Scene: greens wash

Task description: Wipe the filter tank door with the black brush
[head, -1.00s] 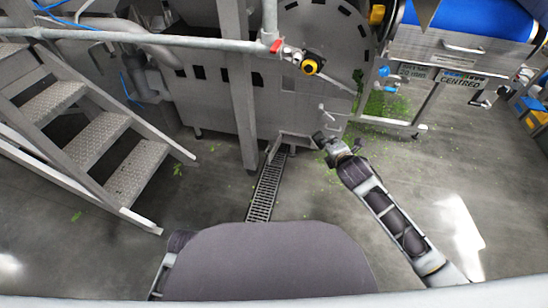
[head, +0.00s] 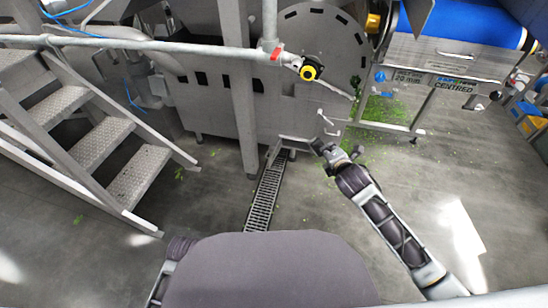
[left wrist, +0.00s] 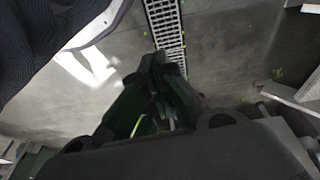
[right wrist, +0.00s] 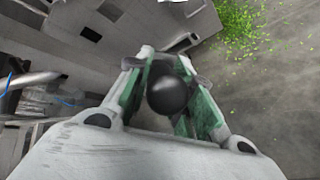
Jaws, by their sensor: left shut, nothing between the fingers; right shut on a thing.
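My right gripper (head: 320,147) reaches in from the right in the head view, low in front of the grey metal tank (head: 215,110). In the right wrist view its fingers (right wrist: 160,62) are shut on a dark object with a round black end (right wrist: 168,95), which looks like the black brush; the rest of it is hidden. In the head view the gripper overlaps the lower right of the tank front; whether the brush touches it I cannot tell. The door's outline is not clear. My left gripper (left wrist: 160,62) shows only in the left wrist view, shut and empty above the floor.
A floor drain grate (head: 265,196) runs towards the tank. Metal stairs (head: 100,145) stand at the left. A horizontal rail (head: 150,43) with a yellow-black knob (head: 311,72) crosses above. Green scraps (head: 385,108) lie under the blue conveyor (head: 465,22).

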